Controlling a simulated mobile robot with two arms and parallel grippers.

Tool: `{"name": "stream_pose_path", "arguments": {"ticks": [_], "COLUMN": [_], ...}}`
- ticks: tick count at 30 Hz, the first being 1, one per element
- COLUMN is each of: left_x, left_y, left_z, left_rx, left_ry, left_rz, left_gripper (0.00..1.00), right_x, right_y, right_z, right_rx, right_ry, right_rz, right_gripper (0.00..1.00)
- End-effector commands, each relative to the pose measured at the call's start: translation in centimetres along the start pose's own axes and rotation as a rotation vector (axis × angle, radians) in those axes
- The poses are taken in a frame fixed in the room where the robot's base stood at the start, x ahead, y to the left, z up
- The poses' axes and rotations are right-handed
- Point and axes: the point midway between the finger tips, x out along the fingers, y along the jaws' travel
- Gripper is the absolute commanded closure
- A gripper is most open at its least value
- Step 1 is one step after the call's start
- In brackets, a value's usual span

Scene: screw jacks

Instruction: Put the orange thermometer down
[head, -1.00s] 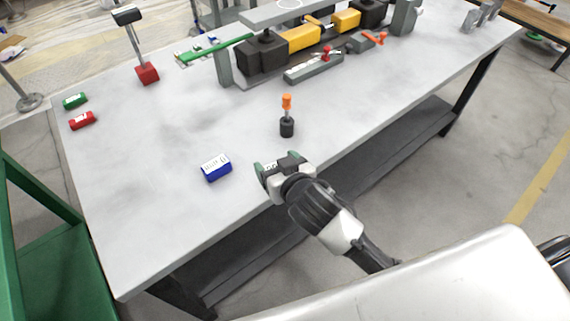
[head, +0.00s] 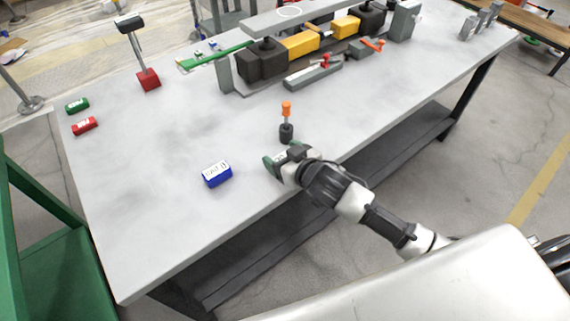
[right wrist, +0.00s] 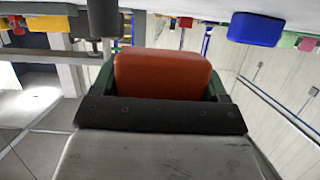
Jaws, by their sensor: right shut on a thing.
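My right gripper (head: 281,157) is near the front edge of the grey table (head: 150,235), to the right of a blue labelled block. It is shut on a small block, of which the head view shows only a pale patch between the green fingers. In the right wrist view this is an orange-red block (right wrist: 162,75), which I take to be the orange thermometer. Whether it touches the table I cannot tell. My left gripper is not in view.
An orange-topped tool (head: 286,110) stands upright in a dark base just beyond my gripper. The blue block (head: 216,174) lies to the left. Red (head: 85,126) and green (head: 77,106) blocks lie far left. Machinery (head: 300,47) fills the back. The table's front left is clear.

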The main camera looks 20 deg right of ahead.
Motion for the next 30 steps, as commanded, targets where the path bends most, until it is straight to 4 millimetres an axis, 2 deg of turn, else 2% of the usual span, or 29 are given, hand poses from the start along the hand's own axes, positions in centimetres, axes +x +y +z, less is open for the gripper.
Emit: {"name": "stream_pose_path", "arguments": {"ticks": [3, 10, 22, 23, 27, 30], "left_x": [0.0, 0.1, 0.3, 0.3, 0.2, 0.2], "left_y": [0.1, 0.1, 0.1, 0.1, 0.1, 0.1], "left_z": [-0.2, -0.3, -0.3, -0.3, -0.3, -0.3], "left_rx": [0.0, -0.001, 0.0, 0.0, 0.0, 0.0], "left_ry": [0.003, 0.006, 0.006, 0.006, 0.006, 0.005], "left_rz": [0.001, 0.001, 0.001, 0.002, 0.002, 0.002], "left_gripper": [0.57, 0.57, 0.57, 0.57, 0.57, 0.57], "right_x": [0.0, 1.1, 1.3, 1.3, 1.3, 1.3], "right_y": [0.4, 0.4, 0.3, 0.3, 0.3, 0.3], "right_z": [0.7, 3.7, 4.3, 4.4, 4.3, 4.3], "right_rx": [0.0, 0.001, -0.001, -0.001, -0.001, -0.001], "right_ry": [0.0, -0.001, 0.001, -0.001, 0.0, 0.0], "right_rz": [0.0, 0.0, -0.001, 0.0, 0.0, 0.0], "right_gripper": [0.54, 0.54, 0.54, 0.24, 0.03, 0.0]}}
